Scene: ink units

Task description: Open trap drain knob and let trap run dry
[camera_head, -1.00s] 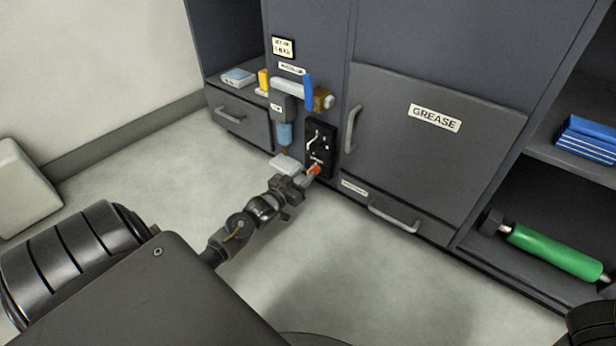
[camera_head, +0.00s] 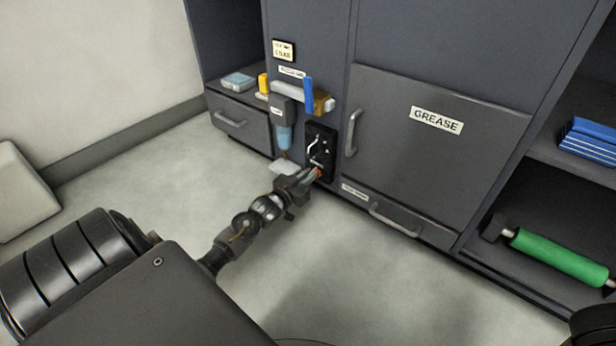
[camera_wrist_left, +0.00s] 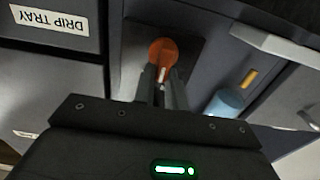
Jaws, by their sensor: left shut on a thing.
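An orange-red knob (camera_head: 319,173) sits at the bottom of a black panel (camera_head: 320,142) on the grey cabinet. In the left wrist view the knob (camera_wrist_left: 163,52) is large and near. My left gripper (camera_head: 310,177) reaches it from the lower left and is shut on it; in the left wrist view its fingers (camera_wrist_left: 161,84) are on the knob's near part. The trap's translucent blue bowl (camera_head: 284,137) hangs left of the panel and also shows in the left wrist view (camera_wrist_left: 226,104). I cannot tell whether liquid is in it. My right gripper is not in view.
A blue upright lever (camera_head: 308,95) stands above the panel. A pale tray (camera_head: 285,167) is below the bowl. The GREASE door (camera_head: 436,155) and its handle (camera_head: 353,132) are right of the panel. A green roller (camera_head: 560,255) lies on the lower right shelf. The floor in front is clear.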

